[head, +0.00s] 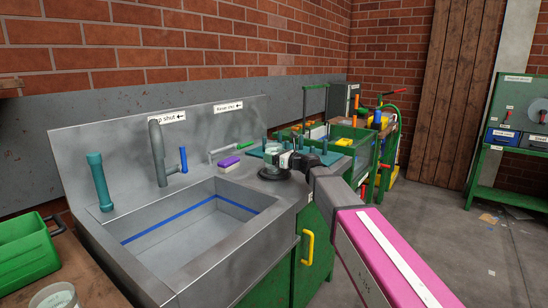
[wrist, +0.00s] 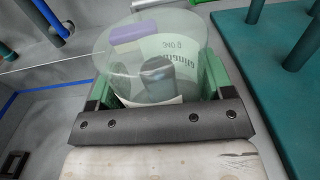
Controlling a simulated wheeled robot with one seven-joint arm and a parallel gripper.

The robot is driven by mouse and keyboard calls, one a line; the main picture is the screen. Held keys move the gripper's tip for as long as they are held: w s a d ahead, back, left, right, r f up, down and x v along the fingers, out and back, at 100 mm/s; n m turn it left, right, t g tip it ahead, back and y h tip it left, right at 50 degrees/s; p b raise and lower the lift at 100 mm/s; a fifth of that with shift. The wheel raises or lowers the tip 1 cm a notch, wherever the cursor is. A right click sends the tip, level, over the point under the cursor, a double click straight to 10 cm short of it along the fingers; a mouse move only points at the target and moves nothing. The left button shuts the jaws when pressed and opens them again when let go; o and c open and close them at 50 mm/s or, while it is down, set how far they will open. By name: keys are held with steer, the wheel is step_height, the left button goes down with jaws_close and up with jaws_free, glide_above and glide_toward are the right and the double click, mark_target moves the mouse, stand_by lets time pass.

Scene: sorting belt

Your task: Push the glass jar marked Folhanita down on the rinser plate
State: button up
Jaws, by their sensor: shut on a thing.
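The clear glass jar (wrist: 130,62) fills the middle of the wrist view, with a pale printed label that I can read only in part. My gripper (wrist: 160,82) is shut on the jar, one green finger on each side of it. In the head view my gripper (head: 287,160) holds the jar small and partly covered, over the dark round rinser plate (head: 270,174) on the sink's right ledge. The plate is mostly hidden in the wrist view. I cannot tell whether the jar touches it.
A steel sink (head: 190,225) with a tap (head: 157,150) lies to the left. A purple sponge (head: 229,162) sits on the ledge behind. A teal peg rack (head: 300,152) stands close to the right. A green crate (head: 25,245) is at far left.

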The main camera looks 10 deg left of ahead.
mark_target(274, 145)
stand_by(0.3)
steer(key=shift+r, duration=3.5)
